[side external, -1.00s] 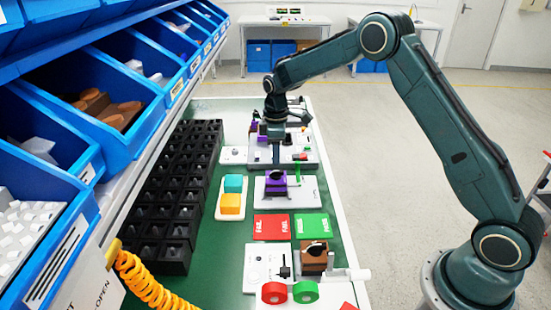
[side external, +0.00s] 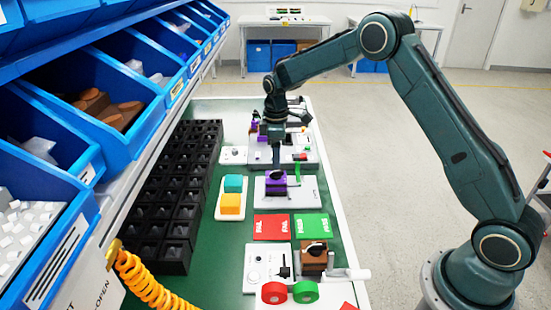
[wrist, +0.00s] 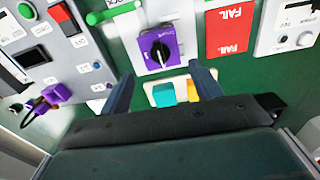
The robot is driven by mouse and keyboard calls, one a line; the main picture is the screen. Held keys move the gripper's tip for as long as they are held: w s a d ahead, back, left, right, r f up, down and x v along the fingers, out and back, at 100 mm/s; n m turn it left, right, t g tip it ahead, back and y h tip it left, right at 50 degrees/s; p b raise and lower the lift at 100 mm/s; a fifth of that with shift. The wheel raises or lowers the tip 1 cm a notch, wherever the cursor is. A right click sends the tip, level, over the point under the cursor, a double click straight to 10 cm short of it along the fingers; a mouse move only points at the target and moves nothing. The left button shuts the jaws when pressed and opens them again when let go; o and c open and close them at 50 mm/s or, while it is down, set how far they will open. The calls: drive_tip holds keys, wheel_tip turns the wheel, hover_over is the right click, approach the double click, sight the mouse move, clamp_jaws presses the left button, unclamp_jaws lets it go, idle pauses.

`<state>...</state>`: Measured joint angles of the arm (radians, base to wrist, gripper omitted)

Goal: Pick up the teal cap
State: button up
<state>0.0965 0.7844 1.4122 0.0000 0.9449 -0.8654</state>
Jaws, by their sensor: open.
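The teal cap (side external: 233,184) sits beside a yellow-orange cap (side external: 230,204) on a white tray (side external: 222,212) on the green bench. In the wrist view, the teal cap (wrist: 163,94) and the yellow-orange cap (wrist: 188,90) show between my fingers, partly hidden by the gripper body. My gripper (side external: 276,163) is open and empty, pointing down above or near the purple rotary switch (side external: 276,183), to the right of the teal cap and apart from it. In the wrist view my gripper (wrist: 162,84) has its fingers apart, with the purple switch (wrist: 158,48) beyond them.
Black bins (side external: 172,200) stand left of the tray. A red FAIL card (side external: 271,227) and a green card (side external: 311,226) lie in front of the switch panel. A green handle (side external: 296,172) stands beside the switch. Blue shelf bins (side external: 120,110) overhang the left side.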

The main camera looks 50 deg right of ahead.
drive_tip(key=w+a+r+t+y, duration=0.1)
drive_tip(key=w+a+t+y, duration=0.2)
drive_tip(key=w, duration=0.4)
drive_tip(key=shift+a+r, duration=0.15)
drive_tip(key=shift+a, duration=0.35)
hover_over(234, 180)
drive_tip(key=s+d, duration=0.2)
drive_tip(key=shift+w+a+f, duration=0.1)
drive_tip(key=shift+f, duration=1.9)
drive_tip(key=shift+w+a+f, duration=0.1)
drive_tip(key=shift+f, duration=1.85)
drive_tip(key=shift+f, duration=0.1)
drive_tip(key=shift+x, duration=2.5)
